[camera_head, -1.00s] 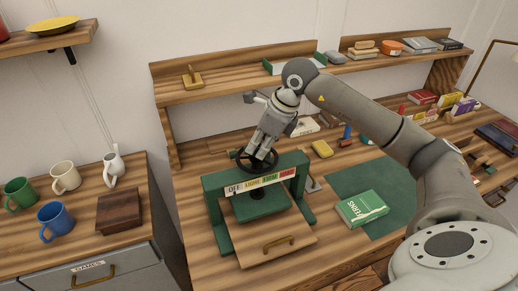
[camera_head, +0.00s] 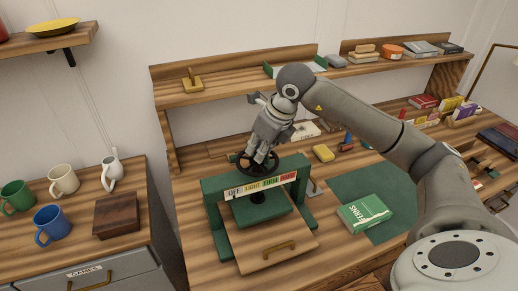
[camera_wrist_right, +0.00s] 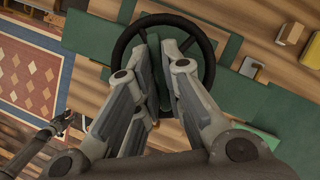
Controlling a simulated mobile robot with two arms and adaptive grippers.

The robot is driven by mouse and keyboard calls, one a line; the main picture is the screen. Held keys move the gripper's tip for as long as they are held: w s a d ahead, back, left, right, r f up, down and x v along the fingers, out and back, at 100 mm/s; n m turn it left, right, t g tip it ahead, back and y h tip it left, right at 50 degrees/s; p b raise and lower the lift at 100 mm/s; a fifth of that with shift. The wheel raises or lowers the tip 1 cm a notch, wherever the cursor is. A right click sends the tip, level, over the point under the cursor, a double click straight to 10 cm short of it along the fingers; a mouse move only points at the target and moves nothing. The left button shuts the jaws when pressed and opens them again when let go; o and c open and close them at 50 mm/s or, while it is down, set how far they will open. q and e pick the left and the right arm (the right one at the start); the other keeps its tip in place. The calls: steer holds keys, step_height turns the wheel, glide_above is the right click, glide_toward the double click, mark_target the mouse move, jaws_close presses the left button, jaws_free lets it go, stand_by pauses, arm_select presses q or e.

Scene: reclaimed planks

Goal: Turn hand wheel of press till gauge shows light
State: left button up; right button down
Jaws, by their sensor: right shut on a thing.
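The green press (camera_head: 213,189) stands on the wooden bench, with a dark hand wheel (camera_head: 240,168) on top. My right gripper (camera_head: 257,160) reaches down from above and is shut on the hand wheel. In the right wrist view, its two fingers (camera_wrist_right: 160,62) come together inside the rim of the hand wheel (camera_wrist_right: 122,43). The gauge (camera_head: 260,184) is a strip on the press front with white, yellow, green and red fields, marked OFF and LIGHT at the left. I cannot make out a pointer on it.
A wooden board with a handle (camera_head: 278,247) lies at the press front. A green book (camera_head: 363,211) lies on a green mat (camera_head: 395,185) to the right. Mugs (camera_head: 52,222) and a dark wooden box (camera_head: 116,215) stand on the cabinet at left.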

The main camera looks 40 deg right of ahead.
steer(key=c, duration=1.5)
jaws_free()
steer(key=shift+c, duration=0.2)
steer(key=v, duration=1.2)
